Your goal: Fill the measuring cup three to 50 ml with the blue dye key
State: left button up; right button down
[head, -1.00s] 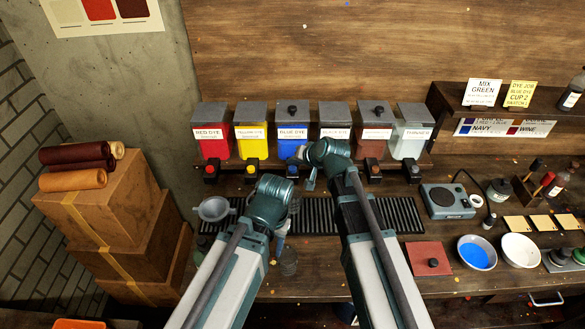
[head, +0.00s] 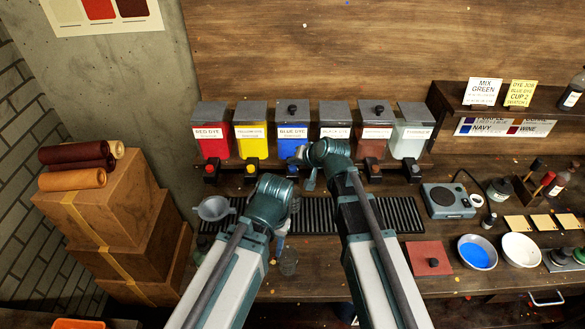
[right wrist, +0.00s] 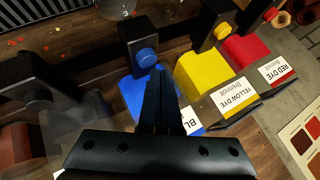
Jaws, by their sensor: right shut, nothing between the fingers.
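The blue dye dispenser (head: 292,146) stands third from the left in the row, its label reading BLUE DYE. Its round blue key (right wrist: 147,57) sits on a black tap in the right wrist view. My right gripper (right wrist: 157,78) is shut and empty, its fingertips right by the blue key; contact cannot be told. In the head view, the right gripper (head: 310,182) is partly behind its own arm. My left gripper (head: 284,226) is mostly hidden behind its wrist near the drip grate. A clear cup (head: 288,263) stands below it; its number is unreadable. A clear rounded thing (right wrist: 122,7) shows below the blue tap.
Red (head: 212,143) and yellow (head: 252,143) dispensers stand left of the blue one, others to the right. A black slatted grate (head: 380,216) runs below. A grey funnel (head: 214,208) is at left; a blue-filled bowl (head: 477,252) and hot plate (head: 447,201) are at right.

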aim_at(294, 170)
jog(key=shift+f, duration=0.25)
jog(key=shift+f+b, duration=0.5)
jog(key=shift+b, duration=0.15)
dwell(0.5)
jog(key=shift+r, duration=0.15)
dwell(1.6)
jog(key=shift+r+p, duration=0.8)
jog(key=shift+p, duration=0.15)
notch_tip(294, 170, up, 5)
jog(key=p, duration=0.5)
dwell(1.9)
